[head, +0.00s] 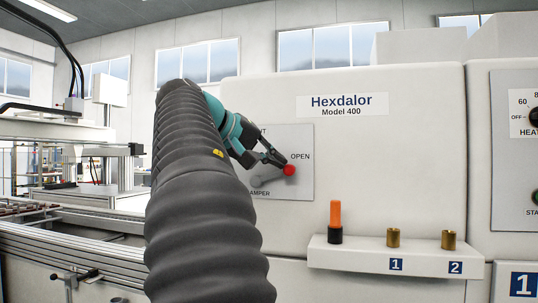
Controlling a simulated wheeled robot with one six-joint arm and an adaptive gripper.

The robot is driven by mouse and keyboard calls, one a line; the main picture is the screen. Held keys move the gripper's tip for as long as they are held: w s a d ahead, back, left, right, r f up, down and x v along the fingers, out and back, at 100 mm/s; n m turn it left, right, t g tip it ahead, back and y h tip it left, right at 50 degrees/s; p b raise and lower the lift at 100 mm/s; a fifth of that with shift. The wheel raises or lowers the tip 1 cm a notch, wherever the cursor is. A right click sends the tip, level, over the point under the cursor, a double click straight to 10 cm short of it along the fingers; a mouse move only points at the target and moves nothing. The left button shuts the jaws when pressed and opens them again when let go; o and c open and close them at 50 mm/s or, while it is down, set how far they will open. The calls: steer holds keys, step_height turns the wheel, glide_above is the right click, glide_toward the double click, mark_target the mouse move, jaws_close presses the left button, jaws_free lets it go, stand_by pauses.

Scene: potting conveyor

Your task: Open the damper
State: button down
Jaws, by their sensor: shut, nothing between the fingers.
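The damper panel (301,191) is a grey plate on the white machine front, partly hidden behind my arm. Its label reads "OPEN" at the right, and the ends of two other words show beside my arm. The lever's pivot end is hard to make out. My gripper (282,163) is shut and empty, its dark fingertips right at the knob's upper left. I cannot tell whether they touch it.
A shelf (340,256) below right of the panel holds an orange-and-black plug (335,222) and two brass sockets (393,237) marked 1 and 2. A heater panel (515,150) is at the far right. A conveyor (70,245) runs at left.

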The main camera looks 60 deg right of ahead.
steer(key=w+d+r+p+v, duration=0.1)
steer(key=r+v, duration=0.1)
steer(key=v, duration=1)
steer(key=shift+w, duration=0.45)
steer(key=shift+a+r, duration=0.1)
steer(key=shift+a, duration=0.05)
